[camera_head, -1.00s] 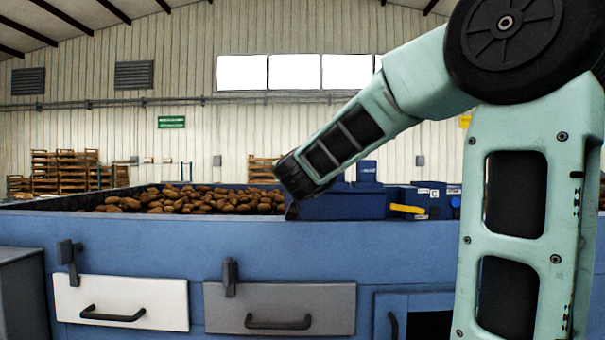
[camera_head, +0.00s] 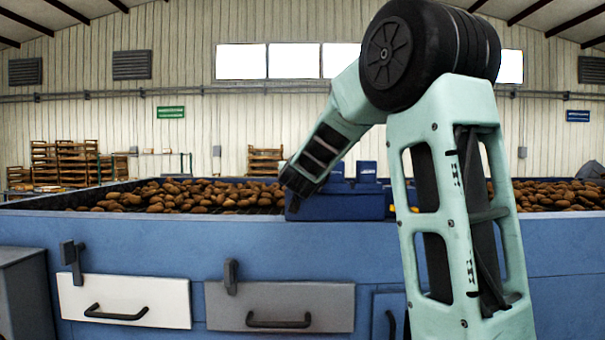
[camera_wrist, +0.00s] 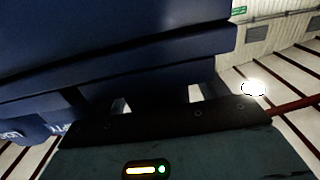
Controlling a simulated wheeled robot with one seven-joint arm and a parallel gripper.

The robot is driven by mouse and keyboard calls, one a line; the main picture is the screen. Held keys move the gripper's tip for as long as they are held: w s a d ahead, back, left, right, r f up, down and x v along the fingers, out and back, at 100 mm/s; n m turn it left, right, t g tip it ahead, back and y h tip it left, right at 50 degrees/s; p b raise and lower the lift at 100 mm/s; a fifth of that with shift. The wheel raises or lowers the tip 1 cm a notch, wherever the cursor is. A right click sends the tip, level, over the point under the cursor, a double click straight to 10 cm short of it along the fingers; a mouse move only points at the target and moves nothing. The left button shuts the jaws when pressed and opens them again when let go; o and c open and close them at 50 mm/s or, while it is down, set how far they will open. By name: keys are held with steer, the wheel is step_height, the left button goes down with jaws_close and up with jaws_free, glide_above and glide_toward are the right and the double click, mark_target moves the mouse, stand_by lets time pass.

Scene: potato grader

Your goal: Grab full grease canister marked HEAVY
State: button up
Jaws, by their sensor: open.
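No canister marked HEAVY can be made out in either view. In the head view, my arm reaches down to the left, and my gripper's dark end is beside a blue box-shaped unit (camera_head: 345,207) on the machine's top edge.
The blue grader (camera_head: 140,236) spans the view, with potatoes (camera_head: 190,196) behind its edge. Its front has a white drawer (camera_head: 125,290), a grey drawer (camera_head: 280,296) and dark latches. A grey cabinet (camera_head: 22,290) stands at left. My arm hides the right middle.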

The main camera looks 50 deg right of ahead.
steer(key=c, duration=1.2)
steer(key=shift+r, duration=0.15)
